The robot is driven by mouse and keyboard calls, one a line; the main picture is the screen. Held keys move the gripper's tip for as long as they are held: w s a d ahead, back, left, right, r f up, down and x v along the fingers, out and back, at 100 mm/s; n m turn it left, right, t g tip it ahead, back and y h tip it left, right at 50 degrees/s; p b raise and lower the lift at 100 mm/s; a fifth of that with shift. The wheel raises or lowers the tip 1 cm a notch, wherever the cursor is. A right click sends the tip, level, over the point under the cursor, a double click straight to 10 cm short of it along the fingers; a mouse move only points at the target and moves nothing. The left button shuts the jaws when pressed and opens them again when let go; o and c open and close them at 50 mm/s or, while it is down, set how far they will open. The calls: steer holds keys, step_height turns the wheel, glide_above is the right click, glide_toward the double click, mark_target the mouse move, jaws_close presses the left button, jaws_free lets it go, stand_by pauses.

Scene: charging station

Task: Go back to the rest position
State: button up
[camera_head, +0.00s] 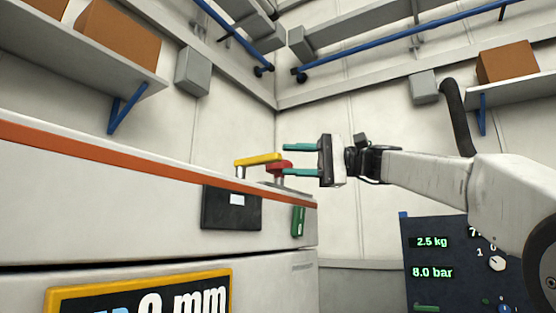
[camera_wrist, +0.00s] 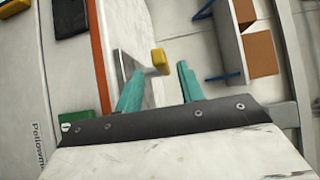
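My gripper (camera_head: 286,160) is open, its two teal fingers spread apart and pointing left. It sits just right of a yellow lever handle (camera_head: 258,159) and a red handle (camera_head: 281,165) on top of the white machine (camera_head: 120,190). In the head view the lower finger overlaps the red handle, and I cannot tell whether they touch. In the wrist view my gripper (camera_wrist: 160,72) is also open. A yellow handle end (camera_wrist: 160,61) shows beyond the fingertips, with nothing visibly gripped.
The white machine with an orange stripe fills the left side. A dark panel (camera_head: 431,258) with green readouts stands at lower right. Wall shelves (camera_head: 70,62) with brown boxes (camera_head: 118,33) and blue rails run along the walls. The space above my gripper looks clear.

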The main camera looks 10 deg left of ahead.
steer(key=shift+w+d, duration=0.1)
steer(key=shift+d, duration=0.25)
stand_by(0.3)
steer(key=s+d+f+m+t+h, duration=0.1)
steer(key=s+d+f+h, duration=0.4)
steer(key=s+d+f, duration=0.5)
steer(key=s+d+f+m+t+h, duration=0.1)
steer(key=s+d+f+t+h, duration=0.2)
steer(key=f, duration=2)
steer(key=s+d+f+m+t+h, duration=0.1)
steer(key=s+d+f+t+h, duration=0.1)
steer(key=s+d+f+h, duration=0.7)
steer(key=s+d+f, duration=0.8)
steer(key=s+d, duration=0.1)
steer(key=d, duration=0.1)
steer(key=shift+s+d+f+t, duration=0.2)
steer(key=shift+s+f+t, duration=0.1)
steer(key=shift+s, duration=0.1)
